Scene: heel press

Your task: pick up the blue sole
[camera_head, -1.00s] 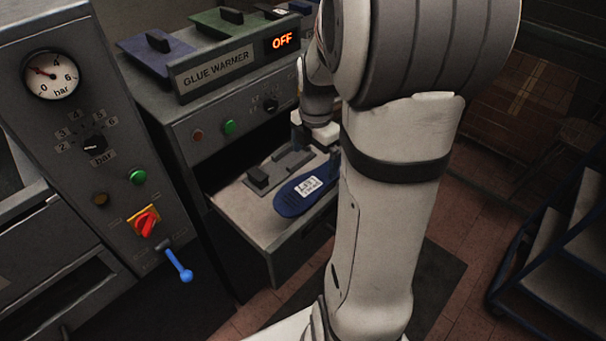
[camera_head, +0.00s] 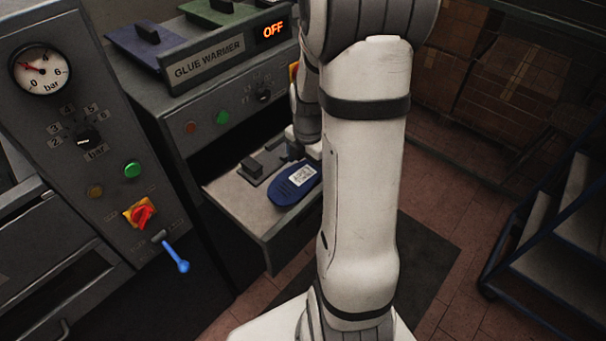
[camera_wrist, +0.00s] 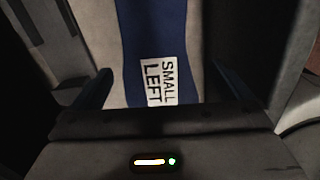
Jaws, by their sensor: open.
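The blue sole (camera_head: 293,184) lies flat on the pulled-out shelf under the glue warmer, with a white label on it. In the wrist view the sole (camera_wrist: 148,32) runs up from the gripper, and its label reads "SMALL LEFT". My gripper (camera_wrist: 166,90) is open, with one dark blue finger on each side of the sole and a gap to both edges. I cannot tell how high the fingers are above the shelf. In the head view my arm hides most of the gripper and the sole's right edge.
A grey fixture with a dark block (camera_head: 252,167) sits beside the sole on the shelf (camera_head: 232,200). The glue warmer (camera_head: 210,66) above shows OFF. A panel with a gauge and a blue lever (camera_head: 176,254) stands at left. A blue-framed rack (camera_head: 545,235) stands at right, past open floor.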

